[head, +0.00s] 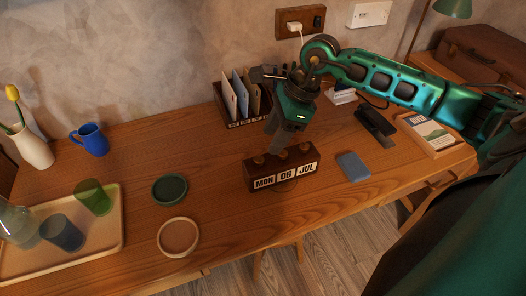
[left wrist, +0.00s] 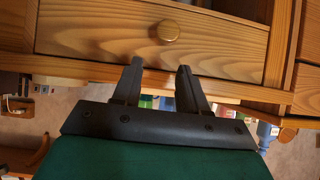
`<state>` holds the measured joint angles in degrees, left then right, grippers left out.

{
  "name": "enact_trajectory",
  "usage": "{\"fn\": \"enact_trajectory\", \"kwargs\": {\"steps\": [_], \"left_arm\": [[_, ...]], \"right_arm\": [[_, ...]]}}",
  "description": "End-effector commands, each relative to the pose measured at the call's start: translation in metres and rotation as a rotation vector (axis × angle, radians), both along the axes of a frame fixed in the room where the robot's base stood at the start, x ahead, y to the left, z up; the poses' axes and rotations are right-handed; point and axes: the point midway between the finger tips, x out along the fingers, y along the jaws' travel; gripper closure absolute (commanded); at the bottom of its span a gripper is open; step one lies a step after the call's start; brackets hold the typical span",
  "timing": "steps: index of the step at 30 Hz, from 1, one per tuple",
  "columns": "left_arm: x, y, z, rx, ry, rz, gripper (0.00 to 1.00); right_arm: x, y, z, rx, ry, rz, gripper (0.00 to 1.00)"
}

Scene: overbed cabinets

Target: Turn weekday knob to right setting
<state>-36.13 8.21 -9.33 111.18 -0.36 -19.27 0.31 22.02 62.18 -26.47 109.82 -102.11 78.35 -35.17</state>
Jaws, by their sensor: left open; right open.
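The dark wooden calendar block (head: 284,187) stands on the desk and reads MON 06 JUL. Round brass-coloured knobs sit along its top. The weekday knob (head: 259,159) is at the left, above the MON panel (head: 264,182). My right gripper (head: 275,146) points down just above and behind the block, near the left and middle knobs. It is open and holds nothing that I can see. I cannot tell whether a finger touches a knob. My left gripper (left wrist: 156,80) is open and empty in the left wrist view, away from the calendar.
A file holder (head: 247,122) stands behind the calendar, and a blue notebook (head: 353,166) lies to its right. A green dish (head: 170,189) and a round tan dish (head: 178,252) lie to the left. A wooden drawer (left wrist: 100,32) is close to my left gripper.

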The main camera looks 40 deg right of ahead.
Motion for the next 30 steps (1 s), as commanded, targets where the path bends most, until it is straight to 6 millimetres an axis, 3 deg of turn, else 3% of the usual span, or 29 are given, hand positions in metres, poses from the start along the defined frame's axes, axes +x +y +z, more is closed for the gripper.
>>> {"fn": "enact_trajectory", "kwargs": {"steps": [3, 9, 22, 30], "left_arm": [[0.0, 0.0, 0.0, 0.0, 0.001, 0.0, 0.57], [0.0, 0.0, -0.001, 0.0, 0.001, -0.001, 0.57], [0.005, 0.0, 0.002, 0.0, -0.01, -0.001, 0.57], [0.005, 0.0, 0.002, 0.0, -0.011, -0.001, 0.57]], "right_arm": [[0.004, 0.01, -0.024, 0.005, 0.003, -0.001, 0.47], [0.009, 0.02, -0.05, 0.004, 0.001, 0.0, 0.47], [0.011, 0.023, -0.061, 0.002, -0.001, 0.0, 0.47], [0.011, 0.023, -0.061, 0.002, 0.0, -0.001, 0.71]]}}
